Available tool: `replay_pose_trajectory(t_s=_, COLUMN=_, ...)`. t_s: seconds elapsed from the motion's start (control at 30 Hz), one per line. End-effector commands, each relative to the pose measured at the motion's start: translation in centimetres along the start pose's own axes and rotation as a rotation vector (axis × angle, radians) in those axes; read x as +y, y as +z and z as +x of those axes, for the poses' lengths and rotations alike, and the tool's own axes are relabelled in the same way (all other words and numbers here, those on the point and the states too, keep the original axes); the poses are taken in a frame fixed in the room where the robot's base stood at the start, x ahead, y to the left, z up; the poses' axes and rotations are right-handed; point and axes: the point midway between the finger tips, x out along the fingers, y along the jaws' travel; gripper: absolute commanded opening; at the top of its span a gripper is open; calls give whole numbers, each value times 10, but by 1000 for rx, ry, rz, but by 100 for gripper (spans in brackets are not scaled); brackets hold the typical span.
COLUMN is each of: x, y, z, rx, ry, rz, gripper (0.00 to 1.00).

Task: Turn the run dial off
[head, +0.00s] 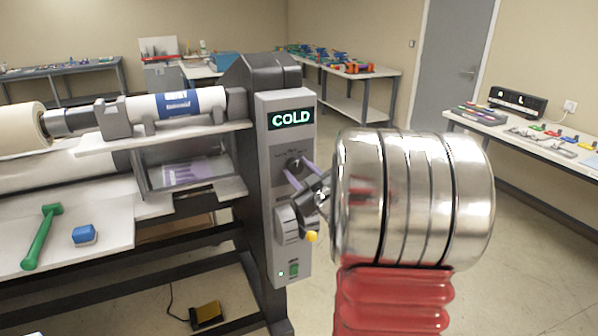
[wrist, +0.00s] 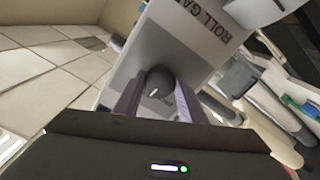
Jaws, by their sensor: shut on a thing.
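The run dial (head: 295,163) is a small dark round knob on the grey control panel (head: 270,150), below a lit green display reading COLD (head: 291,119). Its markings are too small to read in the head view. My gripper (head: 299,172) reaches in from the right, its purple fingers on the dial. In the wrist view the dial (wrist: 158,82) sits between the two fingers (wrist: 156,100), with a short white pointer mark on its face. My gripper is shut on it. A label starting "ROLL GA" (wrist: 207,22) is printed nearby on the panel.
A green switch (head: 294,270) is lower down. A green tool (head: 42,237) and blue block (head: 84,235) lie on the left table.

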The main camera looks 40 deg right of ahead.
Motion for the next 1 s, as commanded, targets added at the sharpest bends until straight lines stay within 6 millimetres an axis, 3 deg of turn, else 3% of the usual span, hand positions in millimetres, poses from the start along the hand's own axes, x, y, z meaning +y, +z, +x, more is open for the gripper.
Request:
replay_pose_trajectory(t_s=0.3, x=0, y=0, z=0, rx=-1, ry=-1, rz=-118, gripper=14)
replay_pose_trajectory(t_s=0.73, x=-1, y=0, z=0, rx=0, ry=-2, rz=-130, gripper=14)
replay_pose_trajectory(t_s=0.77, x=-1, y=0, z=0, rx=0, ry=-2, rz=-130, gripper=39)
replay_pose_trajectory(t_s=1.0, x=-1, y=0, z=0, rx=0, ry=-2, rz=-130, gripper=55)
